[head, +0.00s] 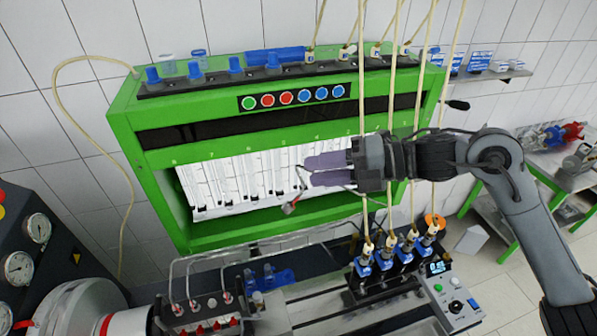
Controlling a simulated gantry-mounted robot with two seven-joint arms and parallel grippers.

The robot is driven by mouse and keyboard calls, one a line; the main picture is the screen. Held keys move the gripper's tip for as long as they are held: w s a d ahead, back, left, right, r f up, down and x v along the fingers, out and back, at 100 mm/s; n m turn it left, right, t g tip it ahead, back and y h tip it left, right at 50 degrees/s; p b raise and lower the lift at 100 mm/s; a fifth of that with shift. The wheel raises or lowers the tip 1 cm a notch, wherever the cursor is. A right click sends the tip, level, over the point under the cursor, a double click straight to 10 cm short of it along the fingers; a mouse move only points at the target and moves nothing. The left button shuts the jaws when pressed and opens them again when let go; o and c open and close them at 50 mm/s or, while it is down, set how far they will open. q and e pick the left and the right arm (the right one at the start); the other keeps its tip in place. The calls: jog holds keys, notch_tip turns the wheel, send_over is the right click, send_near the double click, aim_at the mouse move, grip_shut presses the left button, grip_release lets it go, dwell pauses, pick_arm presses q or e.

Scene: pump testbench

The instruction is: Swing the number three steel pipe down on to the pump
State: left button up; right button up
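The pump (200,318) is at the bottom left, a dark block with red caps. Several thin bent steel pipes (172,285) arch above it, with ends near its top. I cannot read which one is number three. My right gripper (308,169) comes in from the right, its two purple-grey fingers pointing left in front of the white panel, well above and right of the pump. A thin bent steel piece (298,190) with a grey and red end (290,208) hangs at its fingertips. Whether the fingers grip it is unclear. My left gripper is not in view.
The green cabinet (150,115) stands behind my gripper. Cream hoses (394,100) hang near my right wrist down to blue injectors (385,258). A control box (455,303) is at the lower right. Gauges (37,228) are at left.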

aim_at(299, 172)
jog(key=shift+x, duration=2.3)
jog(key=shift+c, duration=0.2)
grip_shut()
